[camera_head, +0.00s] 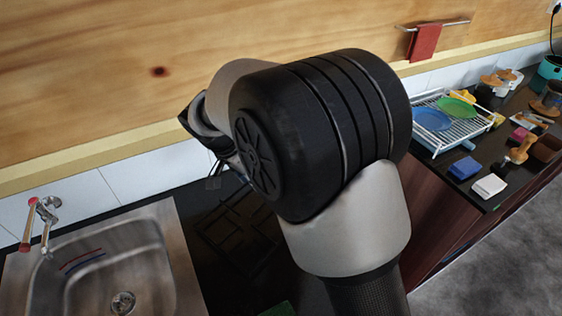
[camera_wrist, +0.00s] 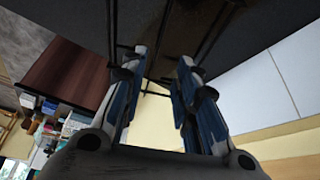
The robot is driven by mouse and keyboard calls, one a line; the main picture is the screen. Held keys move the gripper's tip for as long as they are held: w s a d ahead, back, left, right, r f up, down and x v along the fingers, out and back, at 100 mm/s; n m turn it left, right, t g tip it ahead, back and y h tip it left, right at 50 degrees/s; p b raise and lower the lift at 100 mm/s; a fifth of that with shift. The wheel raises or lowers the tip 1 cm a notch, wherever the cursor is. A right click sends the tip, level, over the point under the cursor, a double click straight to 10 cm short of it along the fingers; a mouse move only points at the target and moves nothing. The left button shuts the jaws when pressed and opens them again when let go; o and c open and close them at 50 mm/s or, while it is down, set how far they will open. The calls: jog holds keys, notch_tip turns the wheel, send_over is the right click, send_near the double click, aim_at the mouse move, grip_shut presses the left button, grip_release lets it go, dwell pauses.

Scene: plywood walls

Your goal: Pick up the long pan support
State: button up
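The long pan support (camera_head: 232,228) is a dark grate on the black hob in the head view, right of the sink. It is hard to make out against the dark surface, and my arm covers part of it. In the wrist view, thin dark bars (camera_wrist: 110,30) run past and beyond the fingertips. My gripper (camera_wrist: 159,62) shows two blue-and-grey fingers with a clear gap between them, so it is open. The fingertips are close to the bars; I cannot tell whether they touch. In the head view my gripper is mostly hidden behind my arm.
A steel sink (camera_head: 150,250) with a tap (camera_head: 45,215) is at the left. A dish rack (camera_head: 455,125) with plates stands at the right, near a blue sponge (camera_head: 464,168) and a white one (camera_head: 489,186). The tiled wall (camera_head: 130,175) is close behind the hob.

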jog(key=b+x, duration=0.2)
jog(key=x, duration=0.9)
jog(key=shift+w+f+b, duration=0.1)
jog(key=shift+f+b, duration=0.25)
jog(key=shift+w+b+x, duration=0.15)
jog(key=shift+b+x, duration=0.25)
jog(key=shift+x, duration=1.2)
jog(key=shift+w+b+x, duration=0.2)
jog(key=shift+b+x, duration=0.15)
jog(key=shift+x, duration=1.2)
jog(key=shift+d+r, duration=0.2)
jog(key=shift+r, duration=0.05)
jog(key=shift+c, duration=0.5)
grip_shut()
jog(key=shift+r, duration=0.1)
